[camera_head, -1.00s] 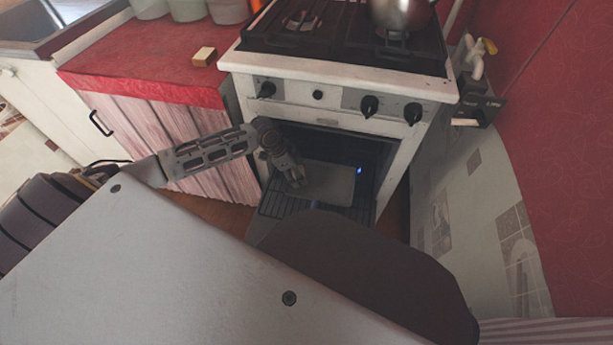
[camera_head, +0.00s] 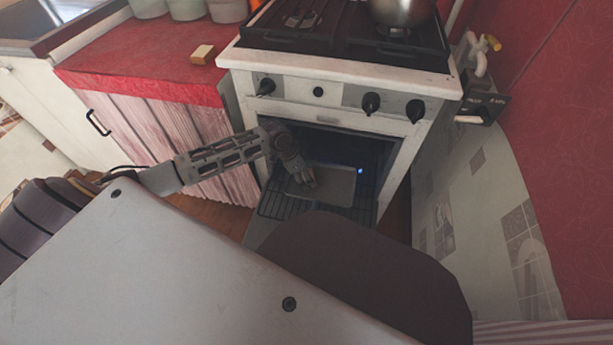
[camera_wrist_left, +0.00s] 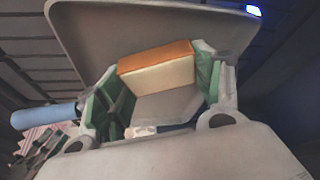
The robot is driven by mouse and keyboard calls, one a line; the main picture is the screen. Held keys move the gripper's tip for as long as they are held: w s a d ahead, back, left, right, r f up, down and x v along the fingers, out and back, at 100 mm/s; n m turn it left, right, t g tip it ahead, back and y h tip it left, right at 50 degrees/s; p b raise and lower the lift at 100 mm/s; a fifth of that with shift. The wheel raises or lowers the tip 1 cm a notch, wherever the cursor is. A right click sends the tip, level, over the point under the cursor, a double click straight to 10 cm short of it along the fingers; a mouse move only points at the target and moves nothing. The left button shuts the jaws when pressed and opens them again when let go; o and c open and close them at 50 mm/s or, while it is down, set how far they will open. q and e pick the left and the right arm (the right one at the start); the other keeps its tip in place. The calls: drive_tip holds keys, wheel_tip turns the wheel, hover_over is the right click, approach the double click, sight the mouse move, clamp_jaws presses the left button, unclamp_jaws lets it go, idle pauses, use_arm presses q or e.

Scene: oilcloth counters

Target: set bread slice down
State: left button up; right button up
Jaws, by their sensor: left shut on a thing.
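The bread slice (camera_wrist_left: 157,76), pale with a brown crust, is between the fingers of my left gripper (camera_wrist_left: 155,85) in the left wrist view. My left gripper is shut on it. In the head view my left gripper (camera_head: 307,181) is inside the open oven, at the left part of a grey tray (camera_head: 338,187). The slice cannot be made out there. The tray (camera_wrist_left: 95,22) also lies beyond the slice in the left wrist view. I cannot tell whether the slice touches it. My right gripper is not in view.
The tray rests on a wire rack (camera_head: 270,204) in the oven. The stove (camera_head: 345,70) stands above, with a pot (camera_head: 402,10) on top. A small pale block (camera_head: 203,54) lies on the red counter (camera_head: 140,70). The tray's right part is bare.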

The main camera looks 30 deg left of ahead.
use_arm(q)
drive_tip(key=shift+f, duration=0.1)
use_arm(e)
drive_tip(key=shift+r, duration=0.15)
use_arm(q)
drive_tip(key=o, duration=0.8)
drive_tip(key=shift+o, duration=0.2)
drive_tip(key=shift+r, duration=0.2)
drive_tip(key=shift+s+a+r+p, duration=0.15)
drive_tip(key=shift+r+p, duration=0.25)
drive_tip(key=shift+r, duration=0.1)
drive_tip(key=p+v, duration=0.2)
drive_tip(key=v, duration=0.2)
drive_tip(key=shift+r, duration=0.15)
drive_tip(key=shift+p+v, duration=0.4)
drive_tip(key=shift+v, duration=0.55)
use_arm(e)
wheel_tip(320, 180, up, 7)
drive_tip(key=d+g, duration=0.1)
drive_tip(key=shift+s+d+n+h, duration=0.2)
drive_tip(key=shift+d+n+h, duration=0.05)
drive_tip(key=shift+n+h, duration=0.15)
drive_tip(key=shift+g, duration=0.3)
